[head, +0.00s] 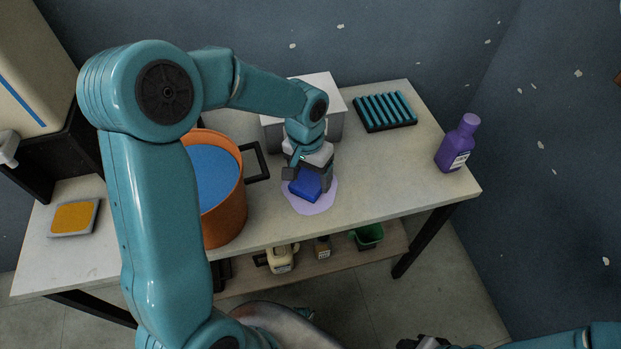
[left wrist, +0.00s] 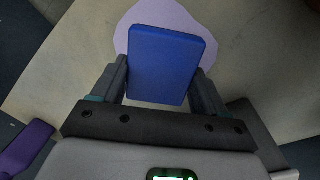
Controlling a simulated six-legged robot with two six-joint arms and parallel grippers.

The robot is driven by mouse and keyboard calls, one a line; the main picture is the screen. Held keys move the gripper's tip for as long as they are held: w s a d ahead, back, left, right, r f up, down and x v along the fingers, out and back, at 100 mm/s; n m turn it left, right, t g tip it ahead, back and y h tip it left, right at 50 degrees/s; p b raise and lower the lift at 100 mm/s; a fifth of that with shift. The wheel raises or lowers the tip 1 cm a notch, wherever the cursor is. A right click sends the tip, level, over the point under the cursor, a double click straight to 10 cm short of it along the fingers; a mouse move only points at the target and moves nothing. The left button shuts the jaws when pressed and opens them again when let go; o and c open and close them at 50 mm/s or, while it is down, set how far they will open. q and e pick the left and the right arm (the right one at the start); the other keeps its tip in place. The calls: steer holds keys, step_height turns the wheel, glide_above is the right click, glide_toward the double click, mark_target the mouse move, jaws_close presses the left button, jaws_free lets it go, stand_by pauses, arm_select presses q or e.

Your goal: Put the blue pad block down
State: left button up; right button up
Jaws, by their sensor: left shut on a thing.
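The blue pad block (head: 306,186) is between the fingers of my left gripper (head: 308,178), over a pale lilac round patch (head: 318,204) on the table. In the left wrist view the blue block (left wrist: 165,62) fills the space between the two fingers of my left gripper (left wrist: 164,80), which is shut on it. The lilac patch (left wrist: 130,20) shows beyond and beside the block there. I cannot tell whether the block touches the patch. Part of my right arm shows at the bottom right of the head view; its gripper (head: 424,343) is cut by the frame edge.
An orange pot (head: 228,215) with blue contents stands left of the block. A white box (head: 333,88) and a ribbed teal rack (head: 385,111) are behind. A purple bottle (head: 458,145) stands at the right. A yellow-topped pad (head: 74,218) lies far left. The tabletop (head: 395,185) right of the patch is clear.

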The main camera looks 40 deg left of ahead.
mark_target(307, 176)
arm_select(q)
steer(key=shift+f, duration=0.9)
steer(key=o, duration=1.3)
steer(key=shift+w, duration=0.1)
steer(key=r, duration=0.8)
steer(key=a+r+p, duration=0.1)
steer(key=r, duration=0.3)
steer(key=shift+r, duration=0.1)
